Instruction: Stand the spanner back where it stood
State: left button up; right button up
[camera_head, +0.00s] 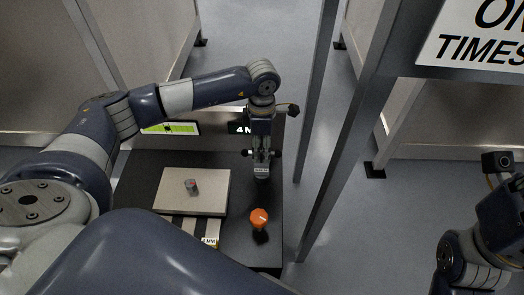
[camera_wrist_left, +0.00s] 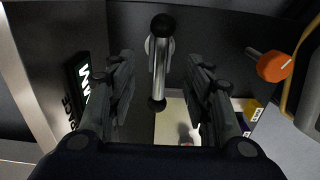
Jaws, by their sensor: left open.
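A silver bar with black knobs at both ends, seemingly the spanner's cross handle, shows in the left wrist view (camera_wrist_left: 159,65). In the head view its dark knobs (camera_head: 277,153) stick out on both sides of my left gripper's fingers. My left gripper (camera_head: 262,160) points down at the dark bench's right part and is open. In the left wrist view its fingers (camera_wrist_left: 158,95) stand apart, one on each side of the bar, with gaps visible. The spanner's lower part is mostly hidden.
An orange-headed piece (camera_head: 258,217) stands near the bench's front right. A pale board (camera_head: 215,180) bears a small grey-red item (camera_head: 191,186). Striped strips and a label (camera_head: 209,242) lie in front of it. Grey posts (camera_head: 340,160) rise to the right of the bench (camera_head: 140,172).

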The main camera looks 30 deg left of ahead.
pick_arm(q)
jog(key=shift+r+p, duration=0.55)
jog(key=shift+r, duration=1.5)
